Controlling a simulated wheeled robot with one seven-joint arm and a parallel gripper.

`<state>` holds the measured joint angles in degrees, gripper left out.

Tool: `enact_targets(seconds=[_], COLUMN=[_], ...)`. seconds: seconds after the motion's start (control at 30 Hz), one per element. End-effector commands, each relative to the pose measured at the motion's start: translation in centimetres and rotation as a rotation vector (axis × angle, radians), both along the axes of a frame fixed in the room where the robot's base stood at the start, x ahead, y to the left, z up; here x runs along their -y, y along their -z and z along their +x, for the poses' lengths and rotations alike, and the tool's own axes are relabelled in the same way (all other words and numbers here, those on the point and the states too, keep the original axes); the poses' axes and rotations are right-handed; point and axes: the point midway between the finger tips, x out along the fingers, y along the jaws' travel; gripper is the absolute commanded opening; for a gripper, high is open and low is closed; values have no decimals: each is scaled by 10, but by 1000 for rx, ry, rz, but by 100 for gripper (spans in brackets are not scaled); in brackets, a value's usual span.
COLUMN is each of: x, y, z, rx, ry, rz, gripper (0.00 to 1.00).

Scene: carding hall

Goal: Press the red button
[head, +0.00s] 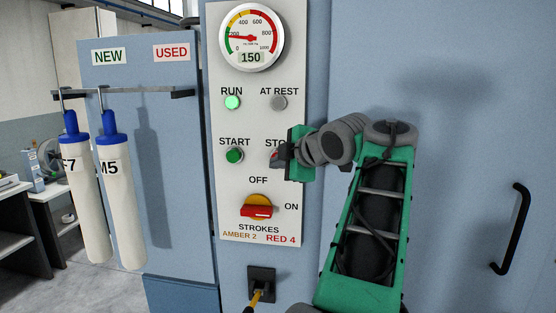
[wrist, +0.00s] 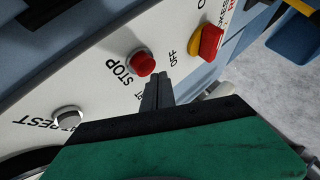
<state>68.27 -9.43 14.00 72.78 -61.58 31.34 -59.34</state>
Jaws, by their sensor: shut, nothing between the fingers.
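The red button (wrist: 146,62) stands out from the white panel beside the word STOP in the wrist view. In the head view only a sliver of the red button (head: 274,156) shows, since my gripper (head: 279,158) covers most of it and part of its label. In the wrist view my gripper (wrist: 158,80) has its dark fingers shut together and empty. Their tips are right beside the button's edge, pointing toward the panel. I cannot tell whether they touch it.
The control panel (head: 217,200) also has a green START button (head: 234,156), a lit RUN lamp (head: 232,102), an unlit AT REST lamp (head: 279,102), a gauge (head: 251,38) reading 150 and a red-and-yellow rotary switch (head: 257,208). White cylinders (head: 121,210) hang at left. A black handle (head: 514,228) is at right.

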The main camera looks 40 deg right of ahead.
Motion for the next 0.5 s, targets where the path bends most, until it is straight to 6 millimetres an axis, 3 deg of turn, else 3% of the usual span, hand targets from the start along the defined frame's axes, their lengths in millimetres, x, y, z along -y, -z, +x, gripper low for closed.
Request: enact_targets(seconds=[0.5], x=[6], y=[0], z=[4], rx=[0], ry=[-1], rz=[0], gripper=[0])
